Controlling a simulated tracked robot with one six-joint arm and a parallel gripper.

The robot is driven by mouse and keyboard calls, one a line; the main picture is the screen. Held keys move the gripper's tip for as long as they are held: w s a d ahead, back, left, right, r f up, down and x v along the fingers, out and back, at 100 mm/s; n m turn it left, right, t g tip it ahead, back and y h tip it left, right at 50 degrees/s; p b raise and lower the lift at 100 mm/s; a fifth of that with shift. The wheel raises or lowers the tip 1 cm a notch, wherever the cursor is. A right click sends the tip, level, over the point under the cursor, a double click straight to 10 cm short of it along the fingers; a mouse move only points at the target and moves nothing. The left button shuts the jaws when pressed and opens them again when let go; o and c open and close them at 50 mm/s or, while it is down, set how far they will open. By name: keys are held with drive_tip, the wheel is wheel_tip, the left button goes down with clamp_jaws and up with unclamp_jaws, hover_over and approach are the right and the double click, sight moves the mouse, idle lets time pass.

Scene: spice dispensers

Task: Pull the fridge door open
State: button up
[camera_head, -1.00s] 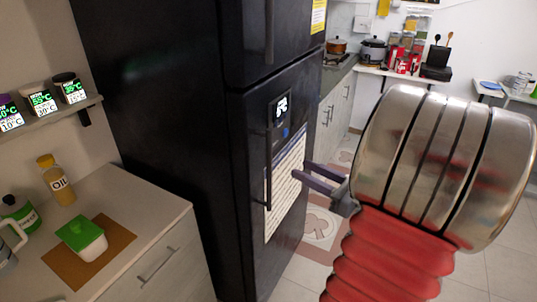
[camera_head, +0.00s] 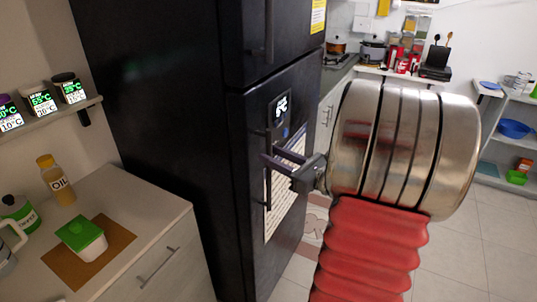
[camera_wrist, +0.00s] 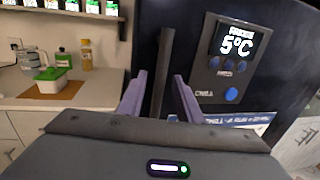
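The black fridge (camera_head: 160,120) stands upright in the middle of the head view, with its lower door (camera_head: 300,85) shut. The lower door has a dark vertical handle (camera_head: 267,190) near its left edge. My gripper (camera_head: 270,156) is at the upper part of this handle, its fingers pointing at the door. In the wrist view the handle (camera_wrist: 164,65) stands between the two separated purple-grey fingers (camera_wrist: 158,95), with gaps showing on both sides. The fingers are open, and I cannot tell how deep the handle sits between them. The handle's lower part is hidden behind the gripper body there.
A display panel (camera_head: 281,110) and a paper sheet (camera_head: 285,200) are on the lower door. The upper door has its own handle (camera_head: 269,30). A counter (camera_head: 150,205) with a green-lidded box (camera_head: 82,239) stands left of the fridge. Floor (camera_head: 470,240) is clear at right.

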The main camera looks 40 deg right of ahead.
drive_tip(key=shift+w+a, duration=0.15)
drive_tip(key=shift+w, duration=0.85)
drive_tip(key=shift+c, duration=0.3)
clamp_jaws()
